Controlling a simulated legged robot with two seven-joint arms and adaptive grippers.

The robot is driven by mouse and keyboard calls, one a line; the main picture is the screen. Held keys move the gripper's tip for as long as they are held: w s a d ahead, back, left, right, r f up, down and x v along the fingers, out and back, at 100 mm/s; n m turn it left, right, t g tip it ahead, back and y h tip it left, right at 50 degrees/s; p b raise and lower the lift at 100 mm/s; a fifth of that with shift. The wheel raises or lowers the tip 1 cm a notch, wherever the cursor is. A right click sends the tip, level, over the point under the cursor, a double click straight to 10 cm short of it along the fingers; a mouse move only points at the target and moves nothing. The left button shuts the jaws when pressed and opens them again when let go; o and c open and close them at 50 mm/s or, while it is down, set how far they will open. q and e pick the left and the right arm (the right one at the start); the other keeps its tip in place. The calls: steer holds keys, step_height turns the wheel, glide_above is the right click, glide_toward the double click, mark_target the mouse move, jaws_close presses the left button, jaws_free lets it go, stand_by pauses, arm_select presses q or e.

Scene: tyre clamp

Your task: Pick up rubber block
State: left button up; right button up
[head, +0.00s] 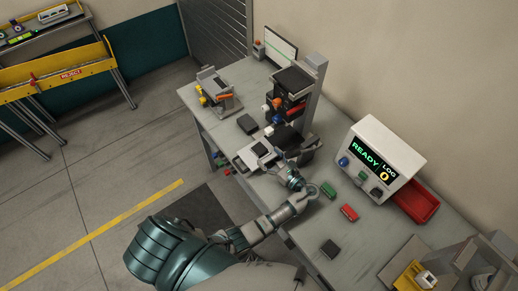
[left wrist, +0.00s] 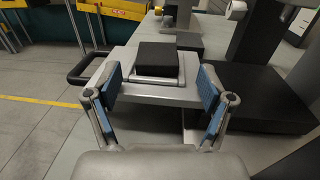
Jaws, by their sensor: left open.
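A black rubber block (head: 262,149) lies on a light grey plate (head: 243,158) near the front table edge. In the left wrist view the black block (left wrist: 156,58) sits on the grey plate (left wrist: 135,92), ahead of and between my fingers. My left gripper (head: 283,173) is open and empty beside the plate; its blue-padded fingers (left wrist: 160,78) stand apart and do not touch the block. Other dark blocks lie on the table, one (head: 247,124) beyond the plate and one (head: 330,249) nearer. My right gripper is not in view.
A black press-like station (head: 290,90) with a grey column stands behind the plate. A green block (head: 328,190) and a red block (head: 349,212) lie to the right. A READY display box (head: 385,155) and red bin (head: 415,203) stand against the wall.

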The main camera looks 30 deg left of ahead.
mark_target(261, 150)
arm_select(q)
steer(key=p+x, duration=0.1)
steer(key=x, duration=0.3)
steer(key=shift+a+r, duration=0.1)
steer(key=shift+a, duration=0.3)
steer(key=c, duration=1.3)
steer(key=shift+c, duration=0.2)
steer(key=shift+r, duration=0.35)
steer(key=r, duration=0.2)
steer(key=shift+s+a+r, duration=0.1)
steer(key=shift+s+r, duration=0.25)
steer(key=s+a, duration=0.3)
steer(key=s, duration=0.5)
steer(key=s+a, duration=0.3)
steer(key=s, duration=0.5)
steer(key=shift+a, duration=0.3)
